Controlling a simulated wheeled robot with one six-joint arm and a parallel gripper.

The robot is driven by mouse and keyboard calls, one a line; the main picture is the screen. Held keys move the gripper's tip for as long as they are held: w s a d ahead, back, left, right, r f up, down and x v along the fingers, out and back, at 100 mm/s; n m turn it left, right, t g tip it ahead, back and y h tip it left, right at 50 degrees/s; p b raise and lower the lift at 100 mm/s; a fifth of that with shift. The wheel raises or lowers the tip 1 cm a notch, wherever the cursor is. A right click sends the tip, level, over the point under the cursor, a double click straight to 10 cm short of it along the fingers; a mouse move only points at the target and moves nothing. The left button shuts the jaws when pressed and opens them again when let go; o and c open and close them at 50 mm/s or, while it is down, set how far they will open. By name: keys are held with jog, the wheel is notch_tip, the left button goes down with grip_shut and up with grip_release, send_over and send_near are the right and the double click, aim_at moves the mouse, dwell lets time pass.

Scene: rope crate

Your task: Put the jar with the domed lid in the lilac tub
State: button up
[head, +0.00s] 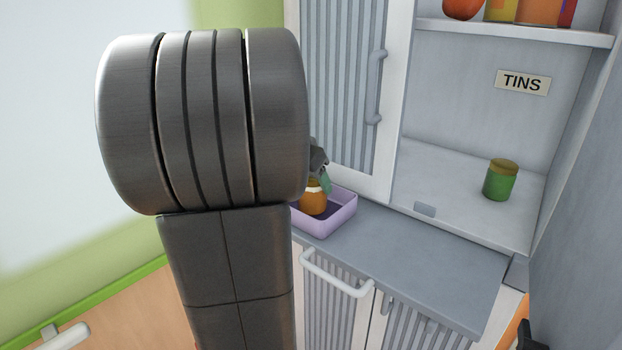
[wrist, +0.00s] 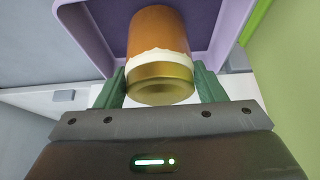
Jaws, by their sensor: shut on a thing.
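An orange-brown jar with a white band (head: 313,200) shows at the lilac tub (head: 340,213) in the head view, partly hidden by my arm. In the wrist view the jar (wrist: 158,35) has a gold lid facing the camera, and the tub (wrist: 231,25) surrounds its far end. My gripper (wrist: 160,88) is shut on the jar near its lid, one green finger on each side. I cannot tell whether the jar touches the tub floor.
The tub stands on a grey counter (head: 420,265). A green tin (head: 499,182) stands on the cupboard floor at right, below a TINS label (head: 522,82). Several items sit on the upper shelf (head: 510,32). A ribbed door (head: 345,80) stands behind the tub.

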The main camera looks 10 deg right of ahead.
jog(key=shift+f+b, duration=0.35)
jog(key=shift+f, duration=0.05)
jog(key=o, duration=1.3)
jog(key=shift+r, duration=0.1)
jog(key=v, duration=1.3)
jog(key=shift+s+a+r, duration=0.1)
jog(key=shift+r, duration=0.25)
